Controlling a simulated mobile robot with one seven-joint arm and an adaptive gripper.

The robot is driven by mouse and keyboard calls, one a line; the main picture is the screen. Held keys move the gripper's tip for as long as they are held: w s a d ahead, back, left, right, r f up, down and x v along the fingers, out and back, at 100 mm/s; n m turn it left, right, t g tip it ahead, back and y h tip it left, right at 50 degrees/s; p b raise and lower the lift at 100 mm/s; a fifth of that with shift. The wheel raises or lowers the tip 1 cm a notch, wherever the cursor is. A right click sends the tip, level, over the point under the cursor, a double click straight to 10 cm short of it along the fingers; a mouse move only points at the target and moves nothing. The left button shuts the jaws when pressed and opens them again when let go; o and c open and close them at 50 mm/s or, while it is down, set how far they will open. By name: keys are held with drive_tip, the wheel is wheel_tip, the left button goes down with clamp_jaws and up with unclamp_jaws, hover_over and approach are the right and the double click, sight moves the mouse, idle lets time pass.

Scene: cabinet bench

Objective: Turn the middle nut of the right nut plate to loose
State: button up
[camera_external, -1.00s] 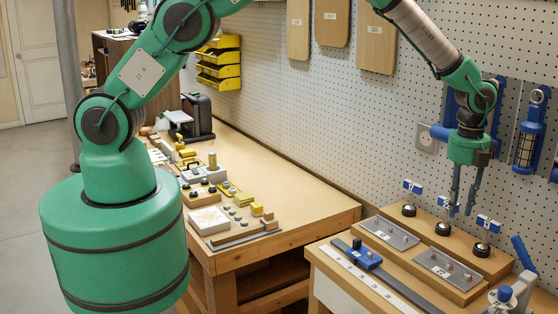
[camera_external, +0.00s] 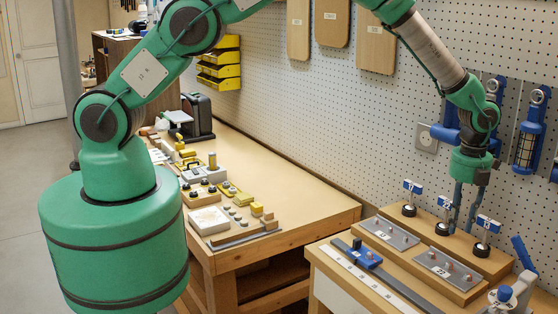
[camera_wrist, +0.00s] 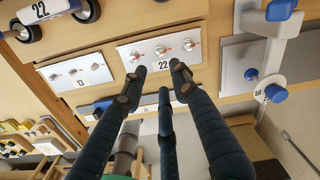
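The right nut plate (camera_external: 432,263) is a grey plate with several small nuts on a wooden block. The wrist view shows it as the plate labelled 22 (camera_wrist: 128,52). Its middle nut (camera_wrist: 160,49) sits between two others and also shows in the external view (camera_external: 450,267). The left nut plate (camera_external: 378,226), labelled 13 in the wrist view (camera_wrist: 62,76), lies beside it. My gripper (camera_external: 463,228) is open and empty, its fingers pointing down. In the wrist view its spread fingertips (camera_wrist: 158,72) appear just below the row of nuts, apart from them; the exact height is unclear.
Blue-handled valves or knobs (camera_external: 484,224) stand on a block behind the plates, close to my fingers. A ruler strip with a blue slider (camera_external: 367,256) lies in front. A grey fixture with a blue knob (camera_external: 504,294) stands at right. A pegboard wall (camera_external: 400,110) is behind.

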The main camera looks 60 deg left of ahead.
sight(449, 265)
wheel_tip(449, 265, down, 12)
drive_tip(key=shift+r+p, duration=0.25)
drive_tip(key=shift+p, duration=0.4)
clamp_jaws()
